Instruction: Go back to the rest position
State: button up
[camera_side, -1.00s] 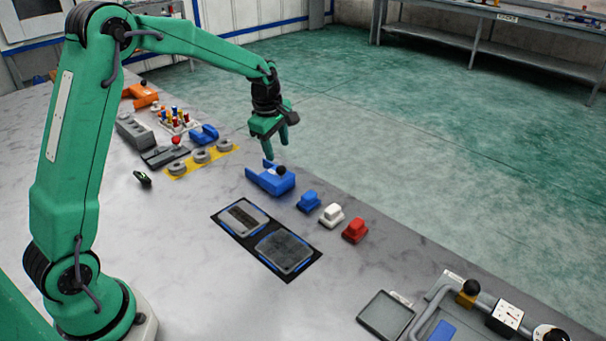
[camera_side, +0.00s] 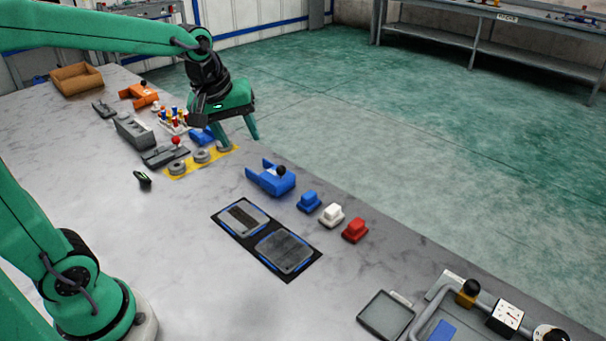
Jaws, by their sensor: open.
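My gripper (camera_side: 230,132) is green with two fingers. It hangs in the air at the upper middle of the side view, its fingers spread apart and nothing between them. In the picture it is above and left of the blue bracket-shaped part (camera_side: 270,178) with a black knob. Its fingers overlap the far end of the yellow strip with grey rings (camera_side: 201,156). I cannot tell its exact height above the table.
Blue (camera_side: 309,202), white (camera_side: 331,215) and red (camera_side: 355,230) blocks line the table's far edge. A black mat (camera_side: 228,228) with two grey plates lies mid-table. Grey control boxes (camera_side: 135,131), a peg rack (camera_side: 172,120) and an orange part (camera_side: 139,96) stand at left. A grey tray (camera_side: 386,315) lies front right.

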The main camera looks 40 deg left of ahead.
jog(key=s+d+m+t, duration=0.1)
jog(key=s+d+m, duration=0.2)
jog(key=s+m, duration=0.6)
jog(key=shift+s+f+t, duration=0.15)
jog(key=shift+s+t, duration=0.15)
jog(key=shift+s, duration=2.25)
